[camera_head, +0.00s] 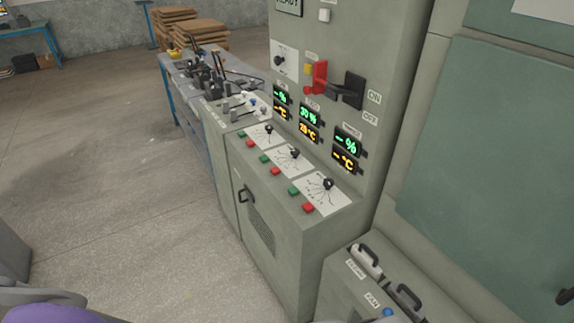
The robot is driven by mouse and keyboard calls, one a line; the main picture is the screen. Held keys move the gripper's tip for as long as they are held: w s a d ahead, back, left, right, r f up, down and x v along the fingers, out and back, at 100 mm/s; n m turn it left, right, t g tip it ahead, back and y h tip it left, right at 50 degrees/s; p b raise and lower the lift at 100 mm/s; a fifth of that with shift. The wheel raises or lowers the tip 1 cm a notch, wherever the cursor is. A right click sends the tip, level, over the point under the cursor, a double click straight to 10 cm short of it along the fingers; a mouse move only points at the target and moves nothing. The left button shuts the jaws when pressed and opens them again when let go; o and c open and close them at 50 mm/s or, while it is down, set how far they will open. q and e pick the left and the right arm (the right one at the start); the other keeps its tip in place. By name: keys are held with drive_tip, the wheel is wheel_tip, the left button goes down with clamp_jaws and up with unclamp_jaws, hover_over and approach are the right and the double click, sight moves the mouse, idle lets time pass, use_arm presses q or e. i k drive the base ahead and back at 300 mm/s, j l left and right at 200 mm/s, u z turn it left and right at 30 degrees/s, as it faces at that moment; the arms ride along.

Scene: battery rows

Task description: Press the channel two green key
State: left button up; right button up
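A grey control cabinet (285,237) stands in the middle, with a sloped desk carrying three dial plates. Below each plate sits a green and a red key. The middle pair has a green key (264,158) and a red key (275,171), in front of the middle dial (295,154). The first pair has a green key (242,134) farther back, and the third has a green key (293,190) nearer. The middle display (309,114) shows about 30 % in green over an orange temperature; the other two displays show dashes. Neither of my grippers is in view.
A black switch handle (353,90) and a red lever (320,77) stick out above the displays. A lower box with black handles (367,262) stands at the front right. A bench with levers (212,75) is behind. Open floor (110,170) lies left.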

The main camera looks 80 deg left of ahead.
sight(264, 159)
drive_tip(key=u, duration=2.5)
